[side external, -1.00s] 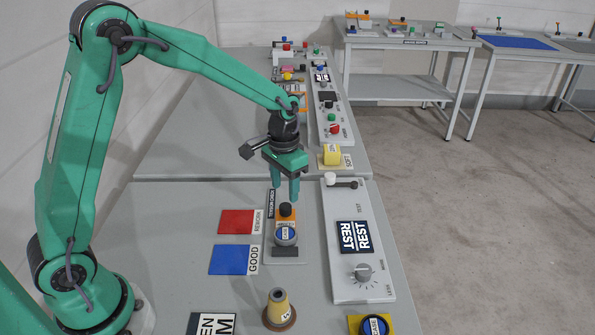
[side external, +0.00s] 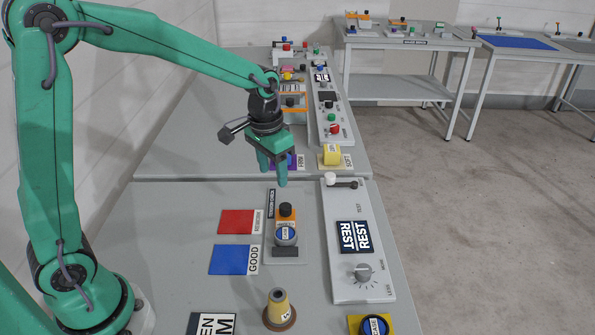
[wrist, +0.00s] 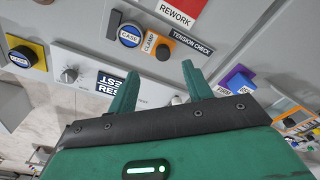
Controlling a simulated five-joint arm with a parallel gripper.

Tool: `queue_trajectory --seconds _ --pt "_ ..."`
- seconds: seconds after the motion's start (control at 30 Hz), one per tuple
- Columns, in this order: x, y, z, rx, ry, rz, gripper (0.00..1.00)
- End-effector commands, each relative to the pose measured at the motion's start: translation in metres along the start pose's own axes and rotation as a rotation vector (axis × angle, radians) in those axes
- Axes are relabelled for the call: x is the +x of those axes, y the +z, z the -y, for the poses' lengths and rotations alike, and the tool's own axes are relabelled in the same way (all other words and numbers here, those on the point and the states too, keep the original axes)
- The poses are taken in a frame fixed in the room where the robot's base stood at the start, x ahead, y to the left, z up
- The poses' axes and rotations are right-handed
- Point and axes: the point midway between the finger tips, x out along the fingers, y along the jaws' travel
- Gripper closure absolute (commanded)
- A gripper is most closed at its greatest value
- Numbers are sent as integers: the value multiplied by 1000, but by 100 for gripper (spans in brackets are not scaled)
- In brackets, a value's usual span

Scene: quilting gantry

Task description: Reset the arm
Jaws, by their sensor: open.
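My gripper (side external: 273,170) is open and empty in the side external view. It hangs above the bench, beyond the tension check fixture (side external: 272,250), and touches nothing that I can see. In the wrist view its two green fingers (wrist: 160,88) are spread apart with nothing between them. The fixture carries a round blue CASE piece (side external: 286,234) and a black-knobbed orange clamp (side external: 286,212). The CASE piece also shows in the wrist view (wrist: 131,34).
A red REWORK pad (side external: 236,222) and a blue GOOD pad (side external: 229,260) lie left of the fixture. A panel with a REST display (side external: 354,237) and dial (side external: 363,273) is on the right. A yellow spool-like cone (side external: 279,308) stands in front. A yellow SOFT block (side external: 332,155) is behind.

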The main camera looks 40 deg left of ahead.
Motion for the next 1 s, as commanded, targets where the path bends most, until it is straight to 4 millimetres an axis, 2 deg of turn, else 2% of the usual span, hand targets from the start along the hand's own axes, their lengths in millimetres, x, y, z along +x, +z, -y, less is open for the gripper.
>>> queue_trajectory --seconds 0.03,0.2,0.5,0.8,1.0 --pt "-12 7 1 -4 -1 -21 50" --pt "-40 29 2 -16 -4 -76 50" --pt "-79 74 3 -40 -10 -173 50" --pt "-103 121 3 -62 -16 -272 50" --pt "-111 152 2 -76 -19 -336 50"
